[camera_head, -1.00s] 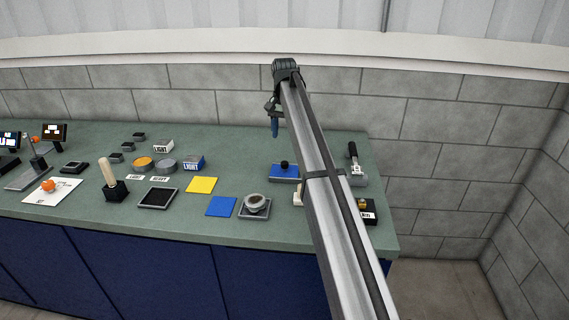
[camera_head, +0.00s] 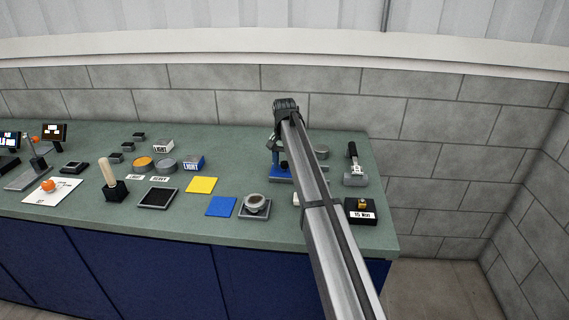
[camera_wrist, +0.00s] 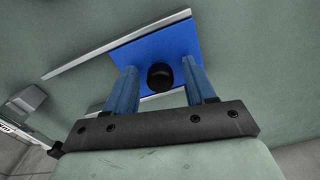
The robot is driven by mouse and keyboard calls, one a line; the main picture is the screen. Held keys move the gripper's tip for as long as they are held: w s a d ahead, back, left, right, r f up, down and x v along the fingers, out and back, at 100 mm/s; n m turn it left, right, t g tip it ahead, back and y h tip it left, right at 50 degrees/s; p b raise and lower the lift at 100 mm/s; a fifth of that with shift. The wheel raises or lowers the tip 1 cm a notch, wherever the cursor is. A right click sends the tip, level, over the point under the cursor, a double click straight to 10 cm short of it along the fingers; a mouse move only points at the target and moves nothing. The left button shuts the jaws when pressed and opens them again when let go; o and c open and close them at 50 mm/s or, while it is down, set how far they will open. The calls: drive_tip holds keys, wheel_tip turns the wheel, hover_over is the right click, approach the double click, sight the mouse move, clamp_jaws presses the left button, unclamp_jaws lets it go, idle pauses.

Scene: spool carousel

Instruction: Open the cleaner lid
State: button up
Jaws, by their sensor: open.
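The cleaner lid is a flat blue plate (camera_head: 280,179) with a round black knob, on the right part of the bench. My arm hides part of it in the head view. In the wrist view the blue lid (camera_wrist: 155,48) fills the upper middle, and its black knob (camera_wrist: 160,76) stands up from it. My gripper (camera_wrist: 159,66) is open, with one blue finger on each side of the knob and a visible gap to each. In the head view my gripper (camera_head: 276,160) is low over the lid. I cannot tell how far the fingertips are above the lid.
A black-handled tool (camera_head: 354,166) and a black box with a white label (camera_head: 361,212) stand to the right. A round cup on a grey plate (camera_head: 256,205), a blue square (camera_head: 221,206) and a yellow square (camera_head: 201,185) lie to the left.

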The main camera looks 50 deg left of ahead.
drive_tip(key=shift+c, duration=0.3)
clamp_jaws()
idle(0.4)
